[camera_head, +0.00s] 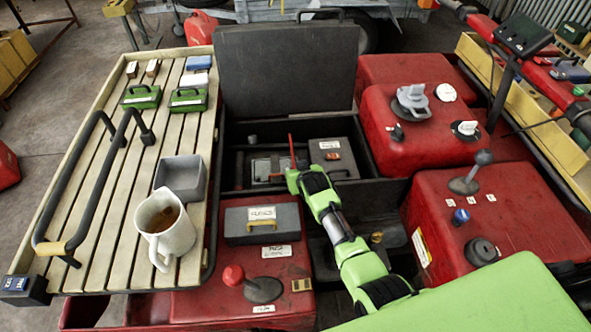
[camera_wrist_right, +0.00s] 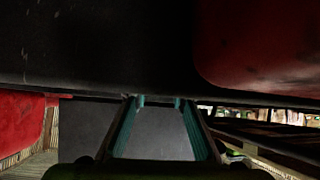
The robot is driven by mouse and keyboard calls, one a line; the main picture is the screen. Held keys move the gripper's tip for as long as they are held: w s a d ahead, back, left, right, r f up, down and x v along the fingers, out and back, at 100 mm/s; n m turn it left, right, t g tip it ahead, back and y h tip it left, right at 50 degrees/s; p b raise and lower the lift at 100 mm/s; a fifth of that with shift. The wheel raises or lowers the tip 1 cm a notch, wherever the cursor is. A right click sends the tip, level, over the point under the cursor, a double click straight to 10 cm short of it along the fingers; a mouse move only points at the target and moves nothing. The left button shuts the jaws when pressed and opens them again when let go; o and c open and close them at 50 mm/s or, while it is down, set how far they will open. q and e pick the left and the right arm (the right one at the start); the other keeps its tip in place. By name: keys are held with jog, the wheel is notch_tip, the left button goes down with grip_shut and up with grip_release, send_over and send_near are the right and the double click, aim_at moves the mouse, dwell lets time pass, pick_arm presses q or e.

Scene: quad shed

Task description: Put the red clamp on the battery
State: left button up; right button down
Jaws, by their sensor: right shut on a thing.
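My right arm reaches from the lower right into the open black compartment, and its gripper (camera_head: 293,174) is over the compartment. A thin upright red piece (camera_head: 292,152), which looks like the red clamp, stands at the gripper's tip. In the right wrist view my gripper's teal-edged fingers (camera_wrist_right: 160,102) point forward; the held part is not clear there. A dark grey box with a red and white label (camera_head: 333,157), possibly the battery, sits in the compartment right of the gripper. Grey parts (camera_head: 264,168) lie left of it; their identity is unclear. My left gripper is not in view.
The raised black lid (camera_head: 285,70) stands behind the compartment. A slatted rack (camera_head: 100,205) at left holds a mug (camera_head: 165,228), a grey bin (camera_head: 182,178) and green boxes (camera_head: 141,96). A fuse box (camera_head: 263,222) is in front. Red tanks (camera_head: 500,215) flank the right.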

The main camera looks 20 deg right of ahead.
jog(key=shift+s+a+f, duration=0.15)
jog(key=shift+s+f, duration=0.3)
jog(key=shift+f, duration=0.2)
jog(key=c, duration=1.8)
grip_release()
jog(key=shift+w+r, duration=0.1)
jog(key=shift+r, duration=0.1)
jog(key=shift+r, duration=0.15)
jog(key=shift+v, duration=3.9)
